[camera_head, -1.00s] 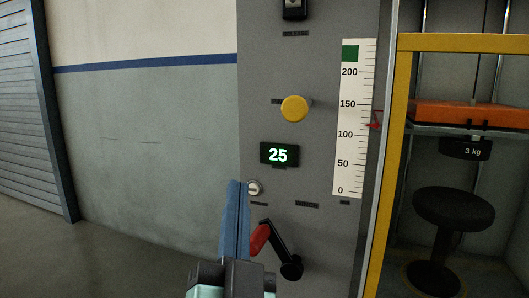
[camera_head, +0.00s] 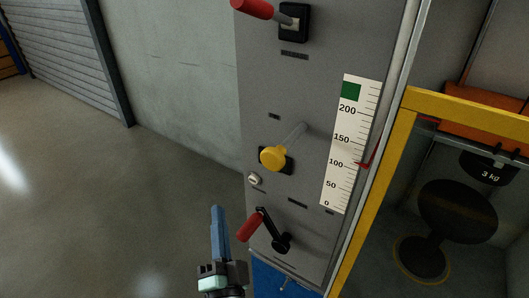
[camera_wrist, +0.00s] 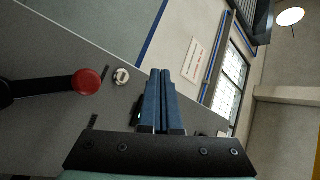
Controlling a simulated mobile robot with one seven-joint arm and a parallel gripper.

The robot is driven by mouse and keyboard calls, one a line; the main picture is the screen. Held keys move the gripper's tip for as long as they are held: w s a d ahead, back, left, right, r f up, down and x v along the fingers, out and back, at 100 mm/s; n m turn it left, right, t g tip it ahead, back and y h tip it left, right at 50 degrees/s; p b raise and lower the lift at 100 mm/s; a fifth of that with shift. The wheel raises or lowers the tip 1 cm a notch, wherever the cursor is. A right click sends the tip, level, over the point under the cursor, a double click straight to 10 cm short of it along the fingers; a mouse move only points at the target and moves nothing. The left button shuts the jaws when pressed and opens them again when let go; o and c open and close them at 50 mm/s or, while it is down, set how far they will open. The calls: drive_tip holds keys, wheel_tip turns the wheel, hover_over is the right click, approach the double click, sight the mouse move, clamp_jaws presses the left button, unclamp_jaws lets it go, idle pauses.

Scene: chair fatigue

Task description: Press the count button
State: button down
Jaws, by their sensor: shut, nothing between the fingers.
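A small round silver button (camera_head: 254,178) sits low on the left edge of the grey machine panel (camera_head: 290,90), below and left of the yellow knob (camera_head: 272,158). I cannot read its label. In the wrist view the silver button (camera_wrist: 122,76) is left of the fingertips. My gripper (camera_head: 216,209) is shut and empty. In the head view it is below and left of the button, with a visible gap between them. The wrist view shows the two blue fingers (camera_wrist: 161,73) together. The dark counter display (camera_head: 288,163) is mostly hidden behind the yellow knob.
A red-handled crank (camera_head: 250,225) is just right of my gripper, and a red-handled lever (camera_head: 252,8) is at the top. The floor (camera_head: 100,200) at left is clear.

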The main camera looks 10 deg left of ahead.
sight(253, 179)
drive_tip(key=shift+s+f+g+y+p, duration=0.3)
drive_tip(key=shift+f+g+y+p, duration=0.1)
drive_tip(key=shift+y+p, duration=0.1)
drive_tip(key=shift+r, duration=0.1)
drive_tip(key=w+d+p, duration=0.3)
drive_tip(key=w, duration=0.5)
drive_tip(key=shift+w+p, duration=0.15)
drive_tip(key=shift+p, duration=0.25)
drive_tip(key=shift+w, duration=0.1)
idle(1.7)
drive_tip(key=shift+w+p, duration=0.3)
drive_tip(key=shift+p, duration=0.05)
